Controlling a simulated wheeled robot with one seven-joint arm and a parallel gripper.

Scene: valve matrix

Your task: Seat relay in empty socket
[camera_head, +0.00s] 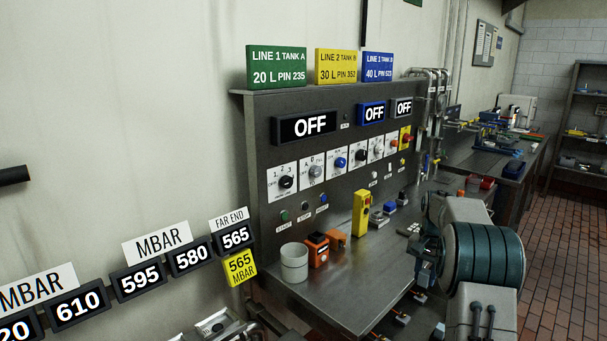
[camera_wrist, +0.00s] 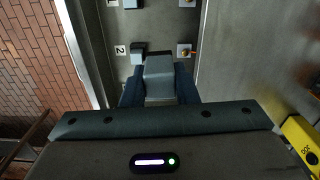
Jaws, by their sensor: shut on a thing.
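In the wrist view my gripper (camera_wrist: 160,88) is shut on a grey block-shaped relay (camera_wrist: 158,68), with one dark blue finger on each side of it. The relay is over a grey panel. Just beyond it, a smaller grey block (camera_wrist: 138,55) sits beside a white label marked 2 (camera_wrist: 121,49). A pale square fitting with an orange part (camera_wrist: 185,50) lies to its right. I cannot tell which spot is the empty socket; the relay and fingers hide part of the panel. In the head view my arm hides the gripper and relay.
A metal bench (camera_head: 335,285) carries a white cup (camera_head: 294,263), an orange-black device (camera_head: 317,249) and a yellow device (camera_head: 361,213). A yellow device also shows at the wrist view's right edge (camera_wrist: 302,138). A control panel (camera_head: 262,140) with switches stands behind the bench.

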